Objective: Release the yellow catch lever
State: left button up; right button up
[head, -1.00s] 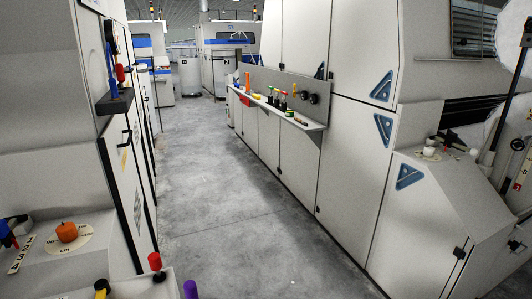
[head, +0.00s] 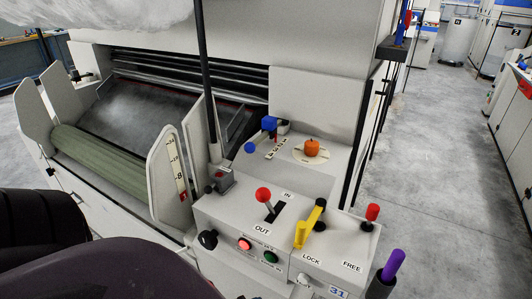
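The yellow catch lever (head: 302,233) is on the light grey control panel right of centre in the head view. Its thick yellow end points toward the front, just above the word LOCK (head: 311,259). A black piece sits at its upper end. The word FREE (head: 351,266) is printed to the right of LOCK, and the lever is apart from it. No gripper touches the lever. Neither of my grippers shows in the view; dark arm parts of mine cover the lower left.
Left of the lever stand a red-ball lever (head: 263,195) between IN and OUT, a lit red button (head: 245,244) and a green button (head: 270,257). A red-topped post (head: 372,214) and purple handle (head: 393,265) are at right. The aisle (head: 430,180) is clear.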

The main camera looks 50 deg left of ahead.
aim_at(304, 228)
jog(key=u, duration=1.1)
